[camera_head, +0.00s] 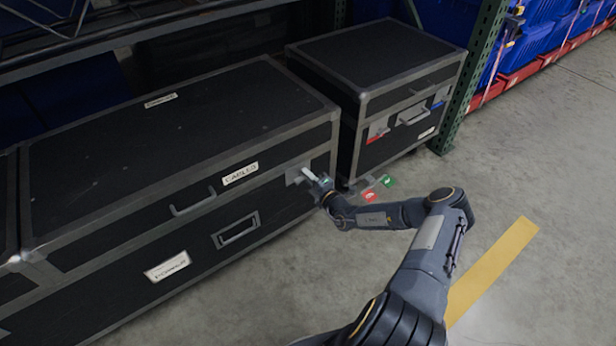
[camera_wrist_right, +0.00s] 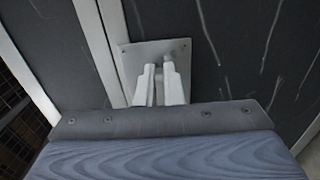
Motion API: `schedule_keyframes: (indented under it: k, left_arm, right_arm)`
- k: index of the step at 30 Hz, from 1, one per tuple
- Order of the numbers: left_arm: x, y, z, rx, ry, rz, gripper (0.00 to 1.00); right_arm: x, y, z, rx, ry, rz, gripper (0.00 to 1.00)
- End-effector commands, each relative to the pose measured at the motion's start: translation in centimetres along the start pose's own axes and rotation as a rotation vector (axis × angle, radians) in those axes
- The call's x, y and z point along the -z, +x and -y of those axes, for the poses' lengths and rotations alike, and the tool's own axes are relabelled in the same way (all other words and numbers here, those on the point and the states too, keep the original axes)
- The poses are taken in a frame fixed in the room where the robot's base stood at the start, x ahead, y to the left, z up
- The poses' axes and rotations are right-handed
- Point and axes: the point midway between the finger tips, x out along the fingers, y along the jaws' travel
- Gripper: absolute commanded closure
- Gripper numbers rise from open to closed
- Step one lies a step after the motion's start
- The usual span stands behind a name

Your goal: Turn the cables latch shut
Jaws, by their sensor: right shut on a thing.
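The long black case with a CABLES label (camera_head: 240,174) fills the left of the head view, its lid down. The cables latch has a grey metal plate (camera_head: 293,177) at the right end of the case front, which also shows in the right wrist view (camera_wrist_right: 130,60). My right gripper (camera_head: 316,178) is at this plate and shut on the latch handle. In the right wrist view its two pale fingers (camera_wrist_right: 160,86) stand close together in front of the plate. They hide most of the handle, so I cannot tell its angle well. My left gripper is not in view.
A smaller black case (camera_head: 378,70) with red and blue latches stands to the right. Red (camera_head: 369,196) and green (camera_head: 388,181) markers show near its lower front. A green rack post (camera_head: 474,75) stands beside it. The floor (camera_head: 530,150) at right is clear, with a yellow stripe (camera_head: 492,268).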

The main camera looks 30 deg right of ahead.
Motion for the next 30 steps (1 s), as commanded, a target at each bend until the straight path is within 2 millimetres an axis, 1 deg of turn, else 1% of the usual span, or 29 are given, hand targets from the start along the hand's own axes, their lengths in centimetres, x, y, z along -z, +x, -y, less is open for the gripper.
schedule_keyframes:
  k: [3,4,8,16,19,30]
  left_arm:
    - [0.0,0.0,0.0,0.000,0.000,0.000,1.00]
    - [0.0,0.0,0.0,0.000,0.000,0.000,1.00]
    - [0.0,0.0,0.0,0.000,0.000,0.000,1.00]
    - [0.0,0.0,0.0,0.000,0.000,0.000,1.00]
    - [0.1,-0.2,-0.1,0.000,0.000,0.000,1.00]
    - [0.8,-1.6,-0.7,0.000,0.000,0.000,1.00]
  right_arm:
    - [0.1,-0.1,0.2,0.004,0.004,-0.002,1.00]
    - [0.1,-0.1,0.2,0.004,0.004,-0.002,0.89]
    - [0.1,-0.1,0.1,0.003,0.003,-0.001,0.72]
    - [0.0,-0.1,0.0,0.001,0.001,0.000,0.71]
    - [0.0,-0.6,0.0,0.002,0.002,0.000,0.71]
    - [0.0,-6.5,-0.1,0.003,0.002,0.001,0.71]
